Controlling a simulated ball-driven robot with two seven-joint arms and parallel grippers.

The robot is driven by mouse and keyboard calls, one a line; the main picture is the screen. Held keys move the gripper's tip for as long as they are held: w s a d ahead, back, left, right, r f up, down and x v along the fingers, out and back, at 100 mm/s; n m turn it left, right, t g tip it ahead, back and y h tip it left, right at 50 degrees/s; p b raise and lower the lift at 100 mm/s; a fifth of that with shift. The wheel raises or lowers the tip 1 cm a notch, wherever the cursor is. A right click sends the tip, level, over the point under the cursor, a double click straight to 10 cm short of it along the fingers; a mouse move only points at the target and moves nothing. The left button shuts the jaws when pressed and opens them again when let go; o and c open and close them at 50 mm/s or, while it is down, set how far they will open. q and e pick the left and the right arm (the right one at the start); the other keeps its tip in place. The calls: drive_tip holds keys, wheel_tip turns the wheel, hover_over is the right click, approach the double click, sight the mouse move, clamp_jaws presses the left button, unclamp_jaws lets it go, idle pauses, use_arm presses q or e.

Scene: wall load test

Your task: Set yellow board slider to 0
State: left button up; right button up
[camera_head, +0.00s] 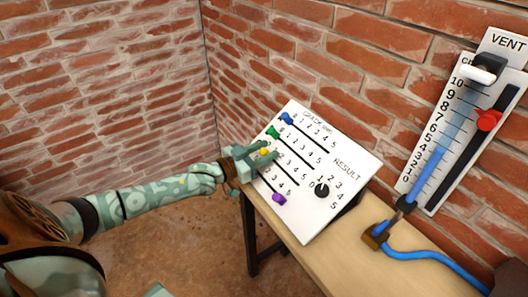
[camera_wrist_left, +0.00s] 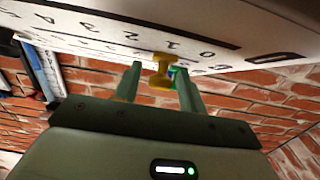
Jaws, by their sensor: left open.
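The white tilted board (camera_head: 332,204) carries several sliders. The yellow slider knob (camera_head: 264,152) sits near the left end of its track, close to the low numbers; its exact number is hidden by my gripper. My left gripper (camera_head: 265,154) is at the board with its fingers around the yellow knob. In the left wrist view the yellow knob (camera_wrist_left: 162,71) stands between the two open fingers (camera_wrist_left: 157,85); gaps show and I cannot tell if either finger touches it. My right gripper is not in view.
On the board are a blue knob (camera_head: 286,118), a green knob (camera_head: 273,132), a purple knob (camera_head: 278,198) and a black result dial (camera_head: 321,189). The board stands on a wooden table (camera_head: 318,258). A vent gauge (camera_head: 455,130) with a red knob (camera_head: 488,120) hangs on the brick wall.

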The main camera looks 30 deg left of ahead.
sight(272, 137)
use_arm(q)
clamp_jaws()
drive_tip(key=a+b, duration=0.1)
drive_tip(key=w+a, duration=0.1)
drive_tip(key=a, duration=0.1)
drive_tip(key=shift+w+f+b, duration=0.15)
drive_tip(key=shift+b, duration=0.25)
drive_tip(key=shift+a, duration=0.25)
drive_tip(key=shift+d+r, duration=0.1)
drive_tip(key=shift+r, duration=0.15)
drive_tip(key=shift+c, duration=0.9)
unclamp_jaws()
drive_tip(key=shift+o, duration=0.9)
